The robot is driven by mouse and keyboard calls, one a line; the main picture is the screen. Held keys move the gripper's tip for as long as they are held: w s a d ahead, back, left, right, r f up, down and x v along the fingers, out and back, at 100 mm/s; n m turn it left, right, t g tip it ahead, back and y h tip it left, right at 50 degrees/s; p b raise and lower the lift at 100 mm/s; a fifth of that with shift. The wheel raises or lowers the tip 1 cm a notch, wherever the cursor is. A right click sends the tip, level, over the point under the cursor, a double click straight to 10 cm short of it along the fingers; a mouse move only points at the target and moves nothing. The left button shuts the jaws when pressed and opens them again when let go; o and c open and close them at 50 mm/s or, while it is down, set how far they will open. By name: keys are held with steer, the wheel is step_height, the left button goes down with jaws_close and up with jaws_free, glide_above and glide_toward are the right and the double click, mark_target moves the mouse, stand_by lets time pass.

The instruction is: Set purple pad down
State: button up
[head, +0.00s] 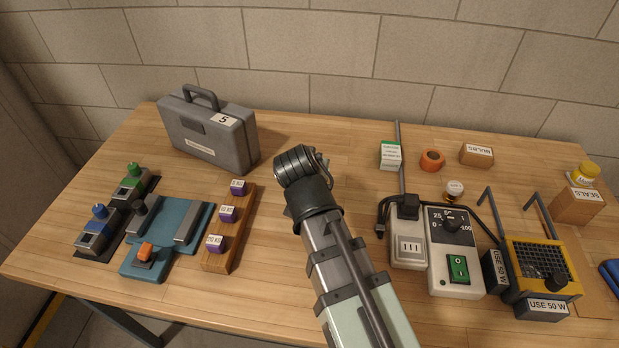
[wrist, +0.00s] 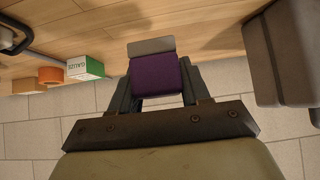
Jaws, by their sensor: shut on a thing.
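The purple pad (wrist: 154,74) sits between the two fingers of my gripper (wrist: 157,86) in the wrist view. A grey piece (wrist: 151,46) shows along its far edge. My gripper is shut on the pad, with a finger on each side. In the head view my gripper (head: 303,165) is over the middle of the table, right of the grey case, and my own arm hides the pad there. I cannot tell whether the pad touches the table.
The grey case (head: 208,133) stands at the back left. A wooden strip (head: 245,212) with purple labelled blocks (head: 228,213) and a teal fixture (head: 170,235) are at left. A power unit (head: 455,250) and a yellow-framed unit (head: 541,268) are at right. Bare tabletop surrounds my gripper.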

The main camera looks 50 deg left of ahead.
steer(key=shift+r, duration=0.9)
steer(key=w+d+f+n+g+y, duration=0.1)
steer(key=w+d, duration=0.3)
steer(key=w, duration=0.5)
steer(key=w+d+f+n+g, duration=0.1)
steer(key=w+d+n, duration=0.15)
steer(key=w, duration=0.55)
steer(key=w+d+f+n+g+y, duration=0.1)
steer(key=w+d, duration=0.3)
steer(key=w, duration=0.5)
steer(key=w+d+r+n+g, duration=0.3)
steer(key=w+d+n, duration=0.2)
steer(key=w+d, duration=1.35)
steer(key=shift+m+y, duration=0.25)
steer(key=shift+y, duration=0.05)
steer(key=shift+s+d+f, duration=0.1)
steer(key=shift+d+f, duration=0.05)
steer(key=shift+f, duration=4.7)
steer(key=o, duration=1.1)
steer(key=shift+f, duration=0.1)
steer(key=shift+o, duration=0.2)
